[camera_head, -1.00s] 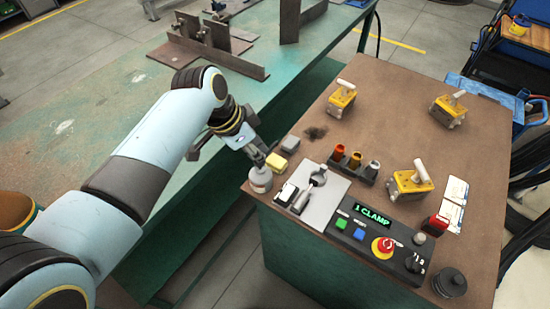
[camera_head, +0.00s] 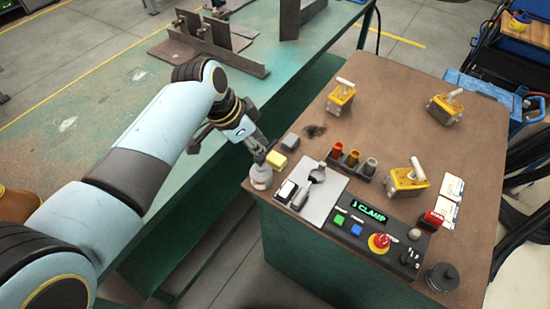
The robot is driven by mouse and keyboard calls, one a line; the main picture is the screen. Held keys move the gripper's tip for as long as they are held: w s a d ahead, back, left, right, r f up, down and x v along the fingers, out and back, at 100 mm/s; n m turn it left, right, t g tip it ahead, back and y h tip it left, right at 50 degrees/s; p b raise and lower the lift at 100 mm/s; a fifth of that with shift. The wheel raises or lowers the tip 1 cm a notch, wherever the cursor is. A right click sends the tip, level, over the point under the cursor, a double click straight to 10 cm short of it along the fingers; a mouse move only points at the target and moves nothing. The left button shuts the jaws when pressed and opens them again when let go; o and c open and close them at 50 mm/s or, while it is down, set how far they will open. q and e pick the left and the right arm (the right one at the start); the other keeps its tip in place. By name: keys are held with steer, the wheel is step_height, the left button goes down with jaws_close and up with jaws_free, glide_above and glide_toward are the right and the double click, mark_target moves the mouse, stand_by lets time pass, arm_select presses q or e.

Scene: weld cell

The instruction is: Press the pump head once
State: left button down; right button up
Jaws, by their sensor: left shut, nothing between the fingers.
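The pump bottle (camera_head: 261,179), a small pale container, stands at the left edge of the brown bench top. My left gripper (camera_head: 260,158) is shut and empty, with its fingertips pointing down right over the bottle's top. The fingers hide the pump head, so I cannot tell whether they touch it or how far down it is. My right gripper is out of view.
A yellow block (camera_head: 276,161) and a grey block (camera_head: 290,141) lie close by the fingertips. The green table (camera_head: 90,130) lies under my arm.

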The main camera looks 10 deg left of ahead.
arm_select(q)
step_height(320, 180, up, 3)
steer(key=shift+f+p, duration=0.1)
steer(key=shift+p, duration=1.1)
steer(key=shift+r+p, duration=0.3)
steer(key=shift+r, duration=1.25)
